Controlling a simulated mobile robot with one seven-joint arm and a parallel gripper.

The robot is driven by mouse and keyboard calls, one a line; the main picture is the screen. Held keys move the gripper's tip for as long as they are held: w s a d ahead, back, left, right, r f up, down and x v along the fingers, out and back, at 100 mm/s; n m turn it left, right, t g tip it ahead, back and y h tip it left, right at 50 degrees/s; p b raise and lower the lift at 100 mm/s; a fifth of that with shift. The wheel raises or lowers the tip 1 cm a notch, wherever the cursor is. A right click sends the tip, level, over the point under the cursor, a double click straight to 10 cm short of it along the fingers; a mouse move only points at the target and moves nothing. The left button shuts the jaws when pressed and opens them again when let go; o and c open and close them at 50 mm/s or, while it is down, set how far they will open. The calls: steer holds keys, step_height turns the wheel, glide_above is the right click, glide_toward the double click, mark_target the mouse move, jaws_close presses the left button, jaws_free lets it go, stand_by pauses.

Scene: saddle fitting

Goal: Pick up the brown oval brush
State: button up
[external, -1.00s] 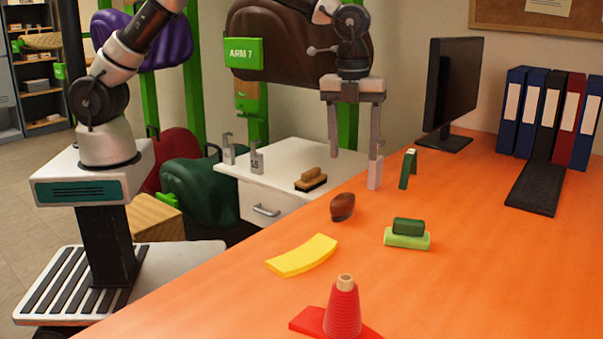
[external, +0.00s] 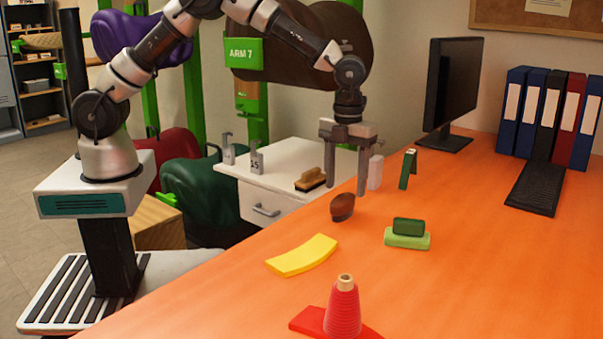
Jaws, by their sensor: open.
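The brown oval brush (external: 342,207) is a small dark brown rounded piece lying on the orange table, near its left edge. My gripper (external: 347,191) points down with its two grey fingers apart and nothing visible between them. In the picture the fingertips are just above the brush, one to each side of its upper part. I cannot tell the exact height or depth gap between them.
A white block (external: 376,172) stands close right of my gripper, with a green stapler-like piece (external: 408,169) beyond. A green block pair (external: 407,236), yellow strip (external: 303,256) and red cone (external: 342,308) lie nearer. Another brush (external: 311,180) is on the white cabinet.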

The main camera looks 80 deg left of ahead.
mark_target(343, 198)
steer(key=shift+s+f+b, duration=0.15)
steer(key=shift+f+b, duration=0.65)
steer(key=shift+f, duration=1.95)
steer(key=c, duration=1.2)
